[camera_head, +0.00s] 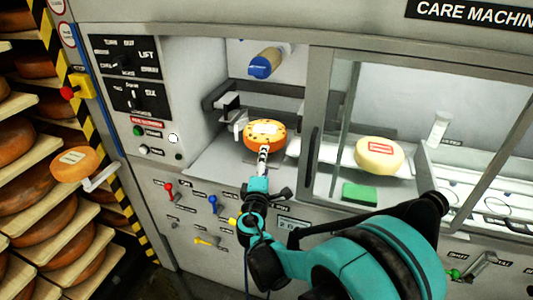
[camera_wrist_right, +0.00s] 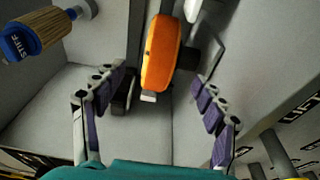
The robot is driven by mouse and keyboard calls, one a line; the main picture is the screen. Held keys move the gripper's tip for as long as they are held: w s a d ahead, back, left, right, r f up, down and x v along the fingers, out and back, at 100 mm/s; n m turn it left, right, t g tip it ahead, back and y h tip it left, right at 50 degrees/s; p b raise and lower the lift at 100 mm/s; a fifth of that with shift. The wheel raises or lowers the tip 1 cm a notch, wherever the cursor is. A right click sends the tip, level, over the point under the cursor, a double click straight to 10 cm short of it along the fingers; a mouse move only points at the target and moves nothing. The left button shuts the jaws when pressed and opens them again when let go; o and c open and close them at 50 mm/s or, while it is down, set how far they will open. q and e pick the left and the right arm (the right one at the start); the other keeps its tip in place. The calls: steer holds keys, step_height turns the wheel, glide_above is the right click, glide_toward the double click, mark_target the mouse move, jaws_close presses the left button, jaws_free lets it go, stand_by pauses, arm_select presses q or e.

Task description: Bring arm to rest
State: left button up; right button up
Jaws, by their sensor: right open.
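My right arm (camera_head: 370,265) comes in from the lower right of the head view and reaches to the machine's open bay. My right gripper (camera_head: 262,165) is just in front of an orange cheese wheel (camera_head: 265,135) with a pale label. In the right wrist view my right gripper (camera_wrist_right: 160,82) has its purple-padded fingers spread wide with nothing held between them. The orange cheese wheel (camera_wrist_right: 162,52) appears edge-on, between and beyond the fingers. Whether any finger touches it is unclear. My left gripper is not in view.
A blue-ended brush (camera_head: 264,64) hangs above the bay and shows in the wrist view (camera_wrist_right: 38,34). A pale yellow cheese (camera_head: 379,155) and green sponge (camera_head: 360,194) are in the right-hand section, behind a glass panel (camera_head: 340,130). Cheese-filled shelves (camera_head: 85,215) stand left.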

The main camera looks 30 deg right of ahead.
steer(key=s+a+f+m+g+y, duration=0.3)
steer(key=s+a+f+m+y, duration=0.2)
steer(key=s+a, duration=0.3)
steer(key=s+a+f+m+g+y, duration=0.4)
steer(key=s+a, duration=0.5)
steer(key=s, duration=0.4)
steer(key=shift+f+m+y, duration=0.7)
steer(key=shift+y, duration=0.3)
steer(key=shift+a, duration=0.1)
